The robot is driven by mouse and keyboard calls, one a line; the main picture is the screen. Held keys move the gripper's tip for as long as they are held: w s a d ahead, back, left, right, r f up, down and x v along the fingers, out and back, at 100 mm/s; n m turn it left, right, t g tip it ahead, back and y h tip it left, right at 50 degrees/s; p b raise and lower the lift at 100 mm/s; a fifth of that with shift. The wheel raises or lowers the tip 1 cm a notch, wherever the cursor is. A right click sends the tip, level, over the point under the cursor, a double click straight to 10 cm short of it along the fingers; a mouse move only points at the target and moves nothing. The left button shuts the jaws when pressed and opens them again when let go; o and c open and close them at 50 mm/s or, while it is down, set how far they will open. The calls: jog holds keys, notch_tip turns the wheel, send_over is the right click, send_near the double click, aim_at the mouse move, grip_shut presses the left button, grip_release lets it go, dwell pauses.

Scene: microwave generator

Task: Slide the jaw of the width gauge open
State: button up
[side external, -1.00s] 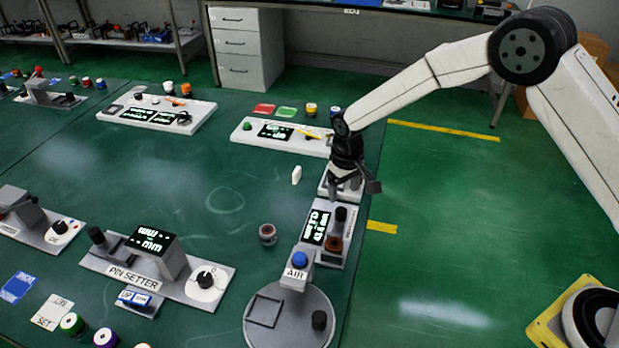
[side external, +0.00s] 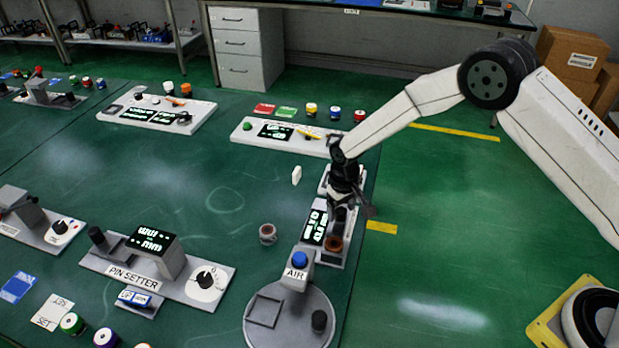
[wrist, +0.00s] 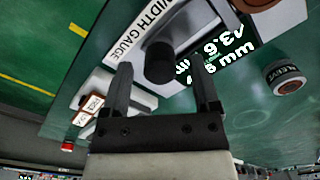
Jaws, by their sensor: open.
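The width gauge (side external: 333,260) is a light grey base at the table's right edge, with a lit display (side external: 314,227) and a brown round part (side external: 334,243) near its front end. In the wrist view, its label plate (wrist: 140,35) reads WIDTH GAUGE and its black knob (wrist: 160,62) stands beside the lit display. My gripper (side external: 344,203) is over the back part of the gauge. In the wrist view, my gripper (wrist: 163,75) is open, with one finger on each side of the knob and gaps visible. Contact cannot be told; the side view partly hides the knob.
The AIR stand (side external: 299,272) with a blue button is just in front of the gauge. A small round pot (side external: 268,234) stands to its left. A white block (side external: 296,175) and a white station (side external: 275,137) lie farther back. The table's middle is clear.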

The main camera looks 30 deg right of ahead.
jog(key=shift+f, duration=0.55)
grip_shut()
dwell(1.1)
